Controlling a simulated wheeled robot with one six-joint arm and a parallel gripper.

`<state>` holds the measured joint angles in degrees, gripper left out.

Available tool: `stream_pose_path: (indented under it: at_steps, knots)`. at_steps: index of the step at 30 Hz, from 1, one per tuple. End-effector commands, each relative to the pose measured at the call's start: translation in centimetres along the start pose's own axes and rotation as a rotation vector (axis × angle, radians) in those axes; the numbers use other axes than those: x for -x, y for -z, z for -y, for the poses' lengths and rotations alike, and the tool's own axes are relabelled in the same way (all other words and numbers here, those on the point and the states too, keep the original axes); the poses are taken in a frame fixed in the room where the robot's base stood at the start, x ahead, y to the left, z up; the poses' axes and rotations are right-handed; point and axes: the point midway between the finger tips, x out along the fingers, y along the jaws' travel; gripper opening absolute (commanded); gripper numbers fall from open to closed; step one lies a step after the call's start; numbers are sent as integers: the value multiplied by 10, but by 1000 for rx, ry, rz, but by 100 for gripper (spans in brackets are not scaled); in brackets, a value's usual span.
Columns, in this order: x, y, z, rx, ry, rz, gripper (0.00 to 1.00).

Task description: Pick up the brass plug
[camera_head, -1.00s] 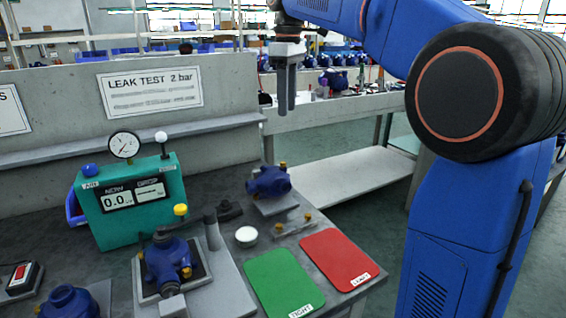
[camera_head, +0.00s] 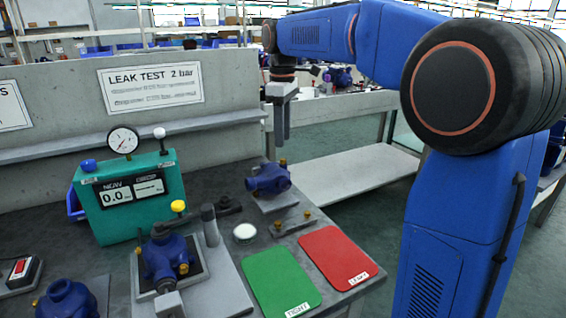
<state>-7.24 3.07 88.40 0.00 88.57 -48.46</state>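Small brass-coloured plugs stand at the two ends of a grey holder (camera_head: 291,222) on the bench: a left brass plug (camera_head: 278,224) and a right brass plug (camera_head: 307,214). Brass fittings also show on the blue pump body (camera_head: 268,179) behind it and on the pump in the fixture (camera_head: 165,257). I cannot tell which is the task's plug. My gripper (camera_head: 282,138) points down, above and behind the holder in the picture, apart from everything. Its fingers overlap in this view, so its opening is unclear. I see nothing held in it.
A teal leak tester (camera_head: 127,195) with a gauge stands at left. A green mat (camera_head: 281,281) and a red mat (camera_head: 338,256) lie at the bench's front right. A white round button (camera_head: 244,232) sits left of the holder. A low wall (camera_head: 130,130) stands behind.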

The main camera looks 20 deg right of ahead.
Motion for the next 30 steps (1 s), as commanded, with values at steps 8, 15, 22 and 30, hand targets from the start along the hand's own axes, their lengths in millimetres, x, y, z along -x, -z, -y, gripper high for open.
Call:
stream_pose_path:
  at_steps: [8, 15, 22, 30]
  knots:
    - [-18, 0, 0, 0, 0, 0, 37]
    - [-50, -1, -1, 0, 0, 0, 37]
    - [-61, 0, -2, 0, -2, -1, 37]
    - [-61, 0, -2, 0, -2, -1, 10]
